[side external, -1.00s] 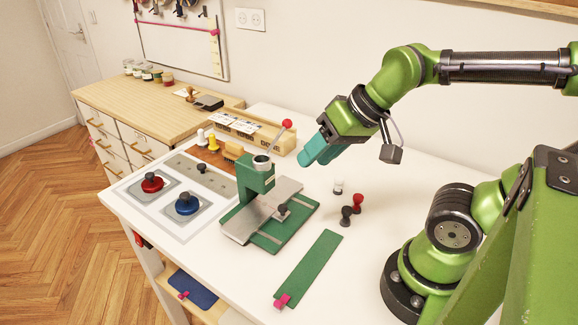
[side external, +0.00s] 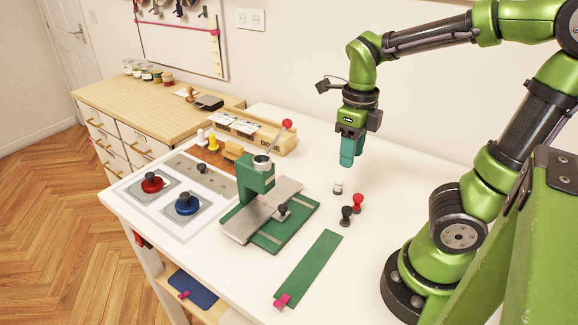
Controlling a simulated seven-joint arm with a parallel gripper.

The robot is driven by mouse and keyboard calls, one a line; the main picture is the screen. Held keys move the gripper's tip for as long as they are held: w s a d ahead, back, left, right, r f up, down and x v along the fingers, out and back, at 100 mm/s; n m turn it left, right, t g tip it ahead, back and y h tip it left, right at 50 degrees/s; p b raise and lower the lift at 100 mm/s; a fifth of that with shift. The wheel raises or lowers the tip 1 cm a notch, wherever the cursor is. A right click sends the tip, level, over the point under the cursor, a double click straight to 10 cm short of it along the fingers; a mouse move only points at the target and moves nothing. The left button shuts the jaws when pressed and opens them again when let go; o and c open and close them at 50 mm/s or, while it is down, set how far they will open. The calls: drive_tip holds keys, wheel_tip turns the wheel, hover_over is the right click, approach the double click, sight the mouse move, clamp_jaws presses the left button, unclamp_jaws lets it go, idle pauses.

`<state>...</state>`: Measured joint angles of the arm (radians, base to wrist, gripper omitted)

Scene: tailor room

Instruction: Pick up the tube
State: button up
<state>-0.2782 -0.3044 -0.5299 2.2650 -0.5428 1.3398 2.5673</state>
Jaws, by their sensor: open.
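No object in the side external view is plainly a tube; a short metal cylinder (side external: 262,163) on top of the green press (side external: 258,185) is the most tube-like shape. A small white-topped piece (side external: 338,187) stands on the table right of the press, too small to make out. My gripper (side external: 348,164) has teal fingers, points straight down and hangs above the table, behind the white-topped piece in the picture. It is open, with nothing seen in it. The gap between the fingers is hard to see from this side.
A red piece (side external: 358,202) and a black piece (side external: 346,215) stand beside the white-topped one. The press's red-knobbed lever (side external: 286,124) sticks up. A green strip (side external: 309,268) lies in front. Red (side external: 152,183) and blue (side external: 187,203) knobbed pieces sit at left. The table's right rear is clear.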

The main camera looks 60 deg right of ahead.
drive_tip(key=m, duration=0.2)
approach(347, 209)
drive_tip(key=f, duration=0.5)
drive_tip(key=shift+w+f, duration=0.1)
drive_tip(key=shift+w, duration=0.25)
drive_tip(key=f, duration=0.3)
drive_tip(key=shift+s+f, duration=0.3)
drive_tip(key=shift+s, duration=0.05)
drive_tip(key=shift+f, duration=0.7)
drive_tip(key=shift+c, duration=0.3)
drive_tip(key=shift+w, duration=0.1)
clamp_jaws()
